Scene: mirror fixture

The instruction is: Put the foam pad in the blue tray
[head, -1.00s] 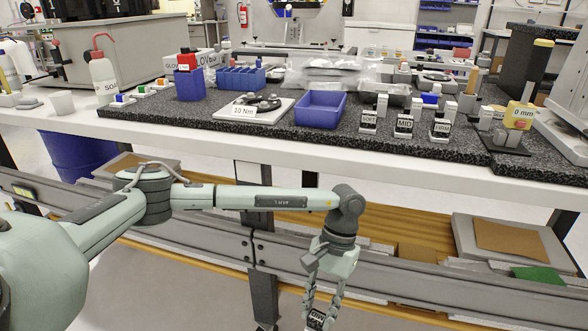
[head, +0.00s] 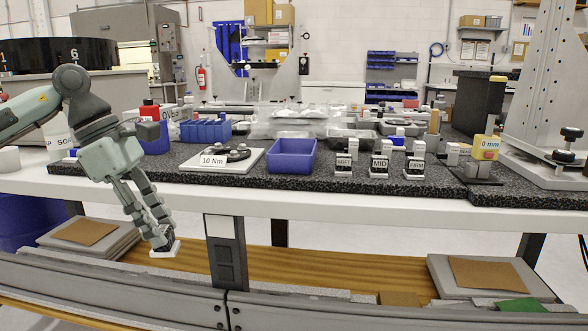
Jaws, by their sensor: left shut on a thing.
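My left gripper (head: 158,238) hangs at the left, fingers pointing down, in front of the bench and below its top edge. It is shut on a small block with a white lower face (head: 165,250), which seems to be the foam pad; the fingers hide most of it. The blue tray (head: 290,169) stands on the dark speckled slab near its front edge, right of and above the gripper. The tray looks empty. My right gripper is not in view.
A plate marked 10 Nm (head: 213,161) lies left of the tray. Blocks labelled SOFT (head: 343,161), MID (head: 380,163) and FIRM (head: 415,164) stand to its right. The white bench edge (head: 330,205) lies between gripper and tray. A grey rail (head: 300,308) runs below.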

